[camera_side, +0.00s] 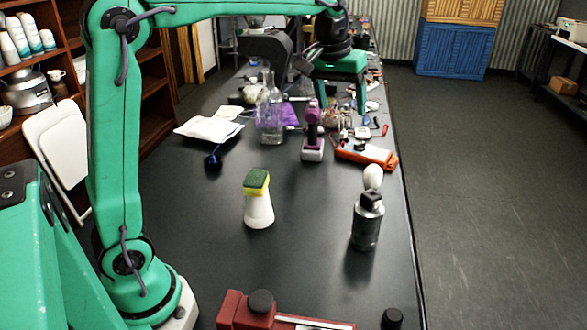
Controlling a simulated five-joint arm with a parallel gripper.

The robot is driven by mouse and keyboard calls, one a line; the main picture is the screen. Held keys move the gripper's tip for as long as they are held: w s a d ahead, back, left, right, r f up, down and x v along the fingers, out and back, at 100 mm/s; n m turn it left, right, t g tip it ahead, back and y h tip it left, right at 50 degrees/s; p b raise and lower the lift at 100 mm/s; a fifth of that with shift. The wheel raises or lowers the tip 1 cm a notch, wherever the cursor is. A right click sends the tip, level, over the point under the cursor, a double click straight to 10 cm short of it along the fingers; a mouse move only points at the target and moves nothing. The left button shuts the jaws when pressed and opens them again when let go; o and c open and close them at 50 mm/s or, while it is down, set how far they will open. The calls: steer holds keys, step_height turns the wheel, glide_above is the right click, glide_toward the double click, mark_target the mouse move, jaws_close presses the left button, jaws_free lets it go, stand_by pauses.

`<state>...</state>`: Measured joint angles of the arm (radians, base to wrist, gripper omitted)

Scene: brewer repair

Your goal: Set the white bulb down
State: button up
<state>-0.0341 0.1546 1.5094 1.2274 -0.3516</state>
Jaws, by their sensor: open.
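A small white rounded thing, which looks like the white bulb (373,175), shows just above and behind the top of a dark metal canister (366,228) at the right of the table. Its lower end is partly hidden by the canister, and I cannot tell whether it stands on the table or touches the canister. My gripper (341,100) is farther back over the table, pointing down, with its two green fingers spread apart. It is open, and I see nothing held between the fingers. It is apart from the white bulb.
A green-and-yellow sponge (257,182) sits on a white flared holder (259,210) mid-table. A purple tool (312,140), clear bottles (269,115) and an orange tool (366,155) crowd the back. A red vise-like tool (255,312) lies in front. The centre of the black table (310,240) is clear.

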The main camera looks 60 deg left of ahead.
steer(key=s+f+m+t, duration=0.1)
steer(key=s+f+m, duration=0.1)
steer(key=s, duration=1)
steer(key=s+d+f+m+t, duration=0.1)
steer(key=s+f, duration=0.4)
steer(key=s, duration=0.7)
steer(key=shift+s+d+f+m+t, duration=0.3)
steer(key=shift+s+m+t, duration=0.1)
steer(key=shift+m, duration=0.3)
